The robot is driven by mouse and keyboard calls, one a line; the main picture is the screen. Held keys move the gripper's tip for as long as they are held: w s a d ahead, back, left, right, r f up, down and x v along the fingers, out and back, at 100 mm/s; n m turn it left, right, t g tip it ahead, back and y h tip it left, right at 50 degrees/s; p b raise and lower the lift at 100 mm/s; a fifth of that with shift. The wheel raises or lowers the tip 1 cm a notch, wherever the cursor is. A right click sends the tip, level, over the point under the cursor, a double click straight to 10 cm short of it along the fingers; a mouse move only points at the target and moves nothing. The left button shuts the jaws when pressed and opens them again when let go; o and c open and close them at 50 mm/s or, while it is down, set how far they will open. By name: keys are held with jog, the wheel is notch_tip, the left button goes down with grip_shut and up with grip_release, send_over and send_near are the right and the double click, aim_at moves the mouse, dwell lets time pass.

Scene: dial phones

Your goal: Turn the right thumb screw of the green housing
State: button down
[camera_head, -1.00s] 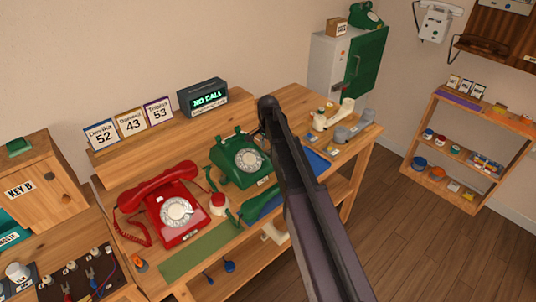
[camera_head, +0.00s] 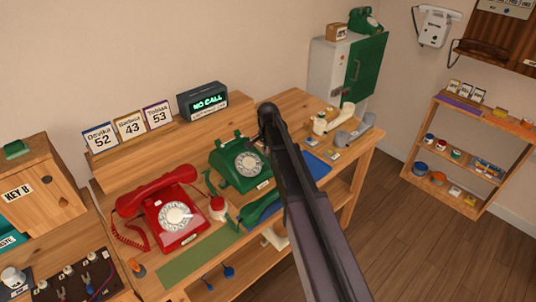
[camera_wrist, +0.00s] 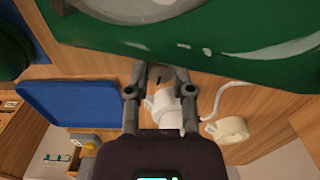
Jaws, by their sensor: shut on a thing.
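The green housing is a green dial phone (camera_head: 240,163) with a pale dial, on the wooden bench in the head view. In the wrist view its green side (camera_wrist: 235,60) fills the top. My gripper (camera_wrist: 160,72) is at the right side of this housing, with its fingertips close together against its lower edge. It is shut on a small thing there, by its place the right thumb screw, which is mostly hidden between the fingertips. In the head view my arm covers the fingertips and the housing's right side.
A red dial phone (camera_head: 175,215) stands to the left. A green handset (camera_head: 258,209) lies in front of the housing. A blue tray (camera_wrist: 62,103) and white parts (camera_wrist: 165,107) lie close by my gripper. A dark display (camera_head: 203,101) stands behind.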

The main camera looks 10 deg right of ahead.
jog(key=shift+n, duration=0.3)
jog(key=n, duration=0.8)
jog(key=shift+n, duration=0.4)
jog(key=n, duration=0.4)
jog(key=shift+n, duration=0.3)
jog(key=n, duration=0.4)
jog(key=shift+n, duration=0.3)
jog(key=shift+c, duration=2.4)
grip_release()
